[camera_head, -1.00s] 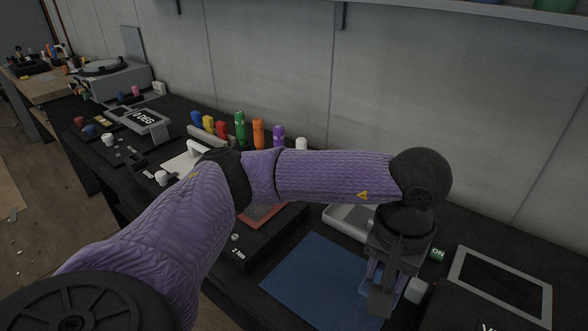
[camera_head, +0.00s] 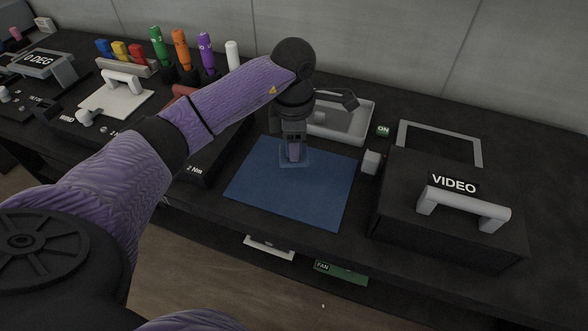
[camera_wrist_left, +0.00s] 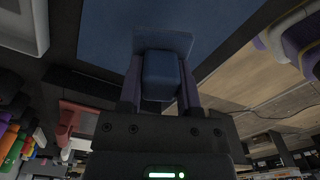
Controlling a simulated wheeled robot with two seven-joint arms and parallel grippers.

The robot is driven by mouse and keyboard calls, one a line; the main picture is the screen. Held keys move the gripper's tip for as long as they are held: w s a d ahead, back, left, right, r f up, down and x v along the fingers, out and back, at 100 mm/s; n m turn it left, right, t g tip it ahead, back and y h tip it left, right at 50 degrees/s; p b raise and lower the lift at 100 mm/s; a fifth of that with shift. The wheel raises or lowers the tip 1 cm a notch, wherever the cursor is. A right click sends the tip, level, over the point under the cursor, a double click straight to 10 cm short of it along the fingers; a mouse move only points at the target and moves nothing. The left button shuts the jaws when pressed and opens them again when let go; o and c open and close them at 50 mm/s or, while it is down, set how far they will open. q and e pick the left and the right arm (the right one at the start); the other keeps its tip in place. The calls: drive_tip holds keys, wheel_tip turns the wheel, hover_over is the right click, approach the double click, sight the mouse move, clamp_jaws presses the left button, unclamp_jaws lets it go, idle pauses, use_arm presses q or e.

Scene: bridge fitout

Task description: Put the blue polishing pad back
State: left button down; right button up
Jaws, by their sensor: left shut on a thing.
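My left gripper (camera_head: 294,157) is shut on the blue polishing pad (camera_head: 300,163). The pad is a thin blue square with a blue grip block. In the left wrist view the block of the pad (camera_wrist_left: 161,72) sits between the two fingers, with the flat square beyond it. The pad is over the back middle part of the blue mat (camera_head: 290,200); I cannot tell whether it touches the mat. My right gripper is not in view.
A grey tray (camera_head: 350,129) lies behind the mat. A small whitish block (camera_head: 371,161) stands at the mat's right edge, beside the black VIDEO box (camera_head: 450,225) with its grey handle. Several coloured upright pieces stand at the back left. The bench's front edge is close to the mat.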

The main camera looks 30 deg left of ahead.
sight(294, 176)
use_arm(q)
wheel_tip(294, 176, down, 6)
drive_tip(key=shift+f+b, duration=0.1)
drive_tip(key=shift+b, duration=0.65)
drive_tip(key=shift+c, duration=1.4)
unclamp_jaws()
drive_tip(key=shift+r, duration=0.45)
wheel_tip(294, 176, up, 10)
drive_tip(key=p, duration=0.3)
drive_tip(key=shift+r+p, duration=0.25)
drive_tip(key=shift+p, duration=0.05)
drive_tip(key=shift+r, duration=0.5)
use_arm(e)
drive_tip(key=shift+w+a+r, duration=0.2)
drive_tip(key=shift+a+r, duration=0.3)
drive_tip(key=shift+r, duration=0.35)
